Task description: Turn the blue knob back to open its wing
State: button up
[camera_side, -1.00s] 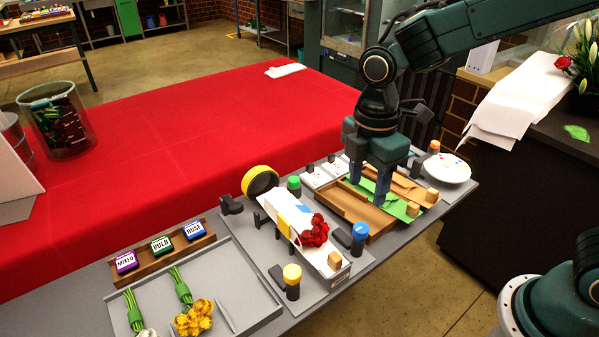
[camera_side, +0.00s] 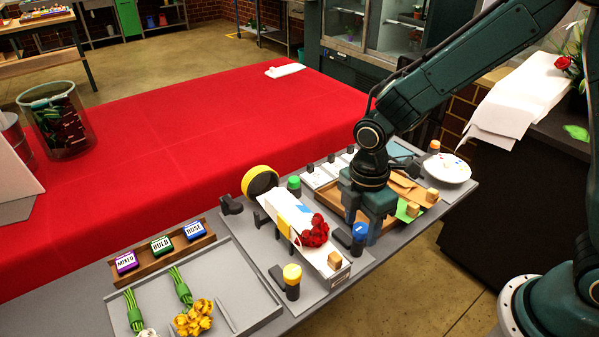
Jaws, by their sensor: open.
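The blue knob (camera_side: 360,230) sits on a dark post at the right side of the wrapping fixture, beside a dark wing (camera_side: 341,237). My gripper (camera_side: 373,232) points down just right of and close to the knob, with its fingers low. I cannot tell whether a finger touches the knob. The jaws are open. A bunch of red roses (camera_side: 314,232) lies on white wrap in the fixture (camera_side: 327,268), left of the knob.
A wooden tray (camera_side: 328,197) with paper sheets lies behind my gripper. A grey tray (camera_side: 250,315) with flower bunches is at the left. A white plate (camera_side: 447,168) is at the right.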

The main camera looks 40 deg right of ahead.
jog(key=shift+c, duration=0.3)
jog(key=c, duration=0.9)
jog(key=shift+m, duration=0.4)
jog(key=m, duration=0.8)
jog(key=shift+m, duration=0.4)
jog(key=m, duration=0.8)
jog(key=shift+m, duration=0.4)
